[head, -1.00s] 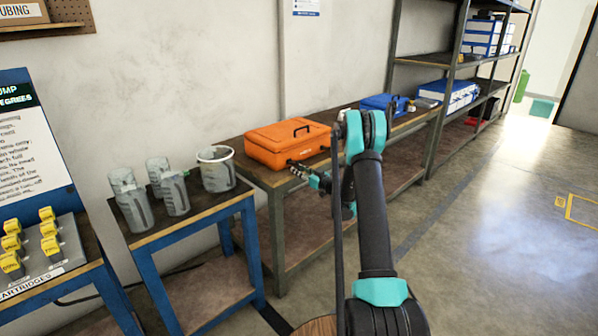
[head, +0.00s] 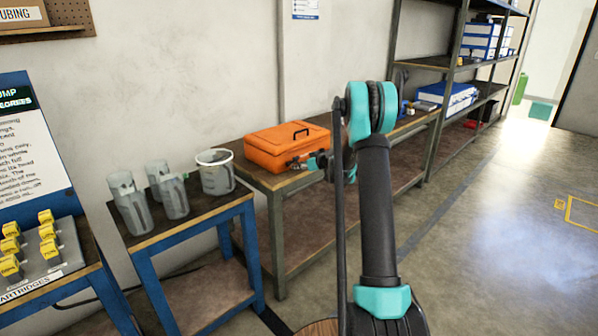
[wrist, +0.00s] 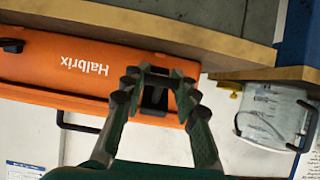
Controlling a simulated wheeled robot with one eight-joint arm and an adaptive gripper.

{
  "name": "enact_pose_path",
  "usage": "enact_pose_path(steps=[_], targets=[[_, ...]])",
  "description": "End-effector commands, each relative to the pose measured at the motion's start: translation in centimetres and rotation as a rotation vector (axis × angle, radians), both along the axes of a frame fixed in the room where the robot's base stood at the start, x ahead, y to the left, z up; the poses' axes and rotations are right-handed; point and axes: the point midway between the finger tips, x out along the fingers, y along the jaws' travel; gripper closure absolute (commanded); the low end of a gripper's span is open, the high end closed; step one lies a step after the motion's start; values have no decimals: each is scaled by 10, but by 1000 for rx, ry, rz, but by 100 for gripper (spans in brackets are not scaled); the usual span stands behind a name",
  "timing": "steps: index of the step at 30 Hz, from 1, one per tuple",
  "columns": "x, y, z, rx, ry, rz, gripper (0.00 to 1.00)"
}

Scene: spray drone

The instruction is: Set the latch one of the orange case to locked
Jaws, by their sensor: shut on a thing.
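The orange case (head: 285,144) lies closed on the wooden bench, its black handle on top. In the wrist view its front (wrist: 60,65) appears upside down with the lettering "Halbrix". My gripper (wrist: 155,78) is at the front of the case, its fingers around a dark latch (wrist: 154,98) and shut on it. The fingers partly hide this latch, so I cannot tell its exact setting. A second dark latch (wrist: 12,46) is at the left of the wrist view, away from my gripper. In the head view my gripper (head: 299,163) is small at the case's front right corner.
A white bucket (head: 216,176) and several grey containers (head: 131,208) stand on the blue-framed table left of the bench. Shelves with blue-and-white boxes (head: 452,97) stand at the right.

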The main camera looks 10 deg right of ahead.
Motion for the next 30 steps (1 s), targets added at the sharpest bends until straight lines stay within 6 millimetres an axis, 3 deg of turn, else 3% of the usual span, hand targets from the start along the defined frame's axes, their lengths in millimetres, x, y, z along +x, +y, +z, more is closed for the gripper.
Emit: enact_pose_path(steps=[15,30], targets=[[12,9,34,-281,384,1,100],[23,17,47,-438,599,1,100]])
